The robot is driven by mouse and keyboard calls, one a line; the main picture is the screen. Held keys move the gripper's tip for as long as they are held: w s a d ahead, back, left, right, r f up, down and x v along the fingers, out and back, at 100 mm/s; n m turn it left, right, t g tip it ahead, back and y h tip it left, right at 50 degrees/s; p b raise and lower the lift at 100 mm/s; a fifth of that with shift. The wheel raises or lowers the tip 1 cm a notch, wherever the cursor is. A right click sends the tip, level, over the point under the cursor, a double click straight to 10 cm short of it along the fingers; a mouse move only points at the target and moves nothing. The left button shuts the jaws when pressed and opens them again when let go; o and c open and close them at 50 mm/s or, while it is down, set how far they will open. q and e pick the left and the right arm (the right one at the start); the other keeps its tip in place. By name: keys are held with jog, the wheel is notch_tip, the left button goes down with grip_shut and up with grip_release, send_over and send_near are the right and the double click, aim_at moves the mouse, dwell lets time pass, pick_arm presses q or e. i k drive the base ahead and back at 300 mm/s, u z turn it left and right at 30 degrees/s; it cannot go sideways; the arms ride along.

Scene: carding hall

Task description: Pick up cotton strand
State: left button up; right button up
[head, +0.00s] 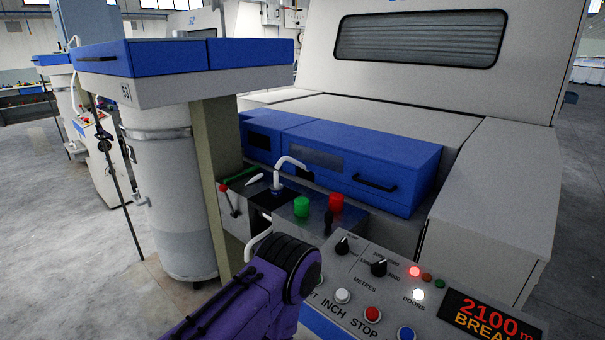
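A white, curved, rope-like piece (291,161) that looks like the cotton strand rises from a small blue fitting on the dark machine deck and bends over to the right. A second white curved piece (258,241) shows just behind my arm; I cannot tell whether it is strand. My purple arm with a black ribbed joint comes in from the bottom, left of centre, below the deck. No gripper fingers show on it. My other arm does not show.
A control panel (345,262) with knobs, buttons and a red display stands at lower right. Green (301,207) and red (336,203) knobs stand on the deck. A blue drawer box (350,160) lies behind.

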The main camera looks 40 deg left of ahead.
aim_at(258, 176)
jog(key=u, duration=0.5)
jog(key=k, duration=1.2)
jog(key=u, duration=1.2)
jog(key=i, duration=0.4)
jog(key=u, duration=0.6)
jog(key=i, duration=0.9)
jog(key=z, duration=0.6)
jog(key=i, duration=0.95)
jog(key=z, duration=0.85)
jog(key=k, duration=0.5)
jog(key=u, duration=0.9)
